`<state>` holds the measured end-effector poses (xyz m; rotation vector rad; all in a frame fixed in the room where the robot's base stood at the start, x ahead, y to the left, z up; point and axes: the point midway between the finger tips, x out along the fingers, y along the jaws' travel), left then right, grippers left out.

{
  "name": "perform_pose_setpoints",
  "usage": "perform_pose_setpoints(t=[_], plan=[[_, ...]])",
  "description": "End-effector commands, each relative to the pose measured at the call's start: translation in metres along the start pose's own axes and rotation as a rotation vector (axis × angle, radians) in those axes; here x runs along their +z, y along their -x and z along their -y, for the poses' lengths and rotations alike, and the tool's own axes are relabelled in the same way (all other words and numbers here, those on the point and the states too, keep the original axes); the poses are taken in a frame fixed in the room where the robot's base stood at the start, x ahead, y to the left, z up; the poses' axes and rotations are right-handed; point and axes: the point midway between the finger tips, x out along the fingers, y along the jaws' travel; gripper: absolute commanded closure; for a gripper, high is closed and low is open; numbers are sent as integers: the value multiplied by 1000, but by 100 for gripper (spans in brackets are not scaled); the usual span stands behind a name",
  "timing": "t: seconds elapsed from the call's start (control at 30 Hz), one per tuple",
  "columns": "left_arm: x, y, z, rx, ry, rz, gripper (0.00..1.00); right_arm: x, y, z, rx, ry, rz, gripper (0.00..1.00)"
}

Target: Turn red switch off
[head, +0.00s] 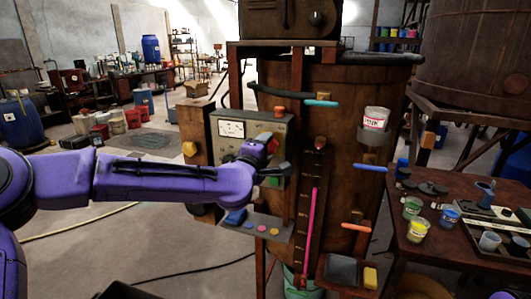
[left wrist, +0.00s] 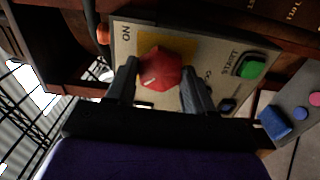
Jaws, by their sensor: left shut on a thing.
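The red switch (left wrist: 160,69) is a faceted red knob on a yellow plate on the control panel (left wrist: 125,40). A white mark shows on the knob, and the printed word ON is above and left of it in the left wrist view. Another label is partly hidden behind a finger. My left gripper (left wrist: 159,75) has one finger on each side of the knob and is shut on it. In the head view my purple left gripper (head: 270,165) is at the panel (head: 228,128), and only a bit of red (head: 272,146) shows there. My right gripper is out of view.
A green START button (left wrist: 250,67) is close to the knob. Below the panel is a grey shelf (head: 240,218) with coloured buttons. A wooden vat (head: 345,100) with coloured handles stands to the right, then a table (head: 440,255) with cups.

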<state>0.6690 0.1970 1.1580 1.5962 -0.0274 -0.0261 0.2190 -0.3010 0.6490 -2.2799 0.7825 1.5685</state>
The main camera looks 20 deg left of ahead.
Motion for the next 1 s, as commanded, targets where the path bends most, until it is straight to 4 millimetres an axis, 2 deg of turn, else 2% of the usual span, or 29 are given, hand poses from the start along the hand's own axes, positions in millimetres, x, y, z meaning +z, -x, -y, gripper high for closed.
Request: perform_pose_setpoints(t=[0.6,0.63,0.7,1.0], plan=[[1,0,1,-3,43,1,78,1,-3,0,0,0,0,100],[1,0,2,-3,43,1,44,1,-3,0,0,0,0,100],[1,0,1,-3,43,1,22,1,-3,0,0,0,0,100],[0,1,1,-1,42,1,22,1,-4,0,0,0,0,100]])
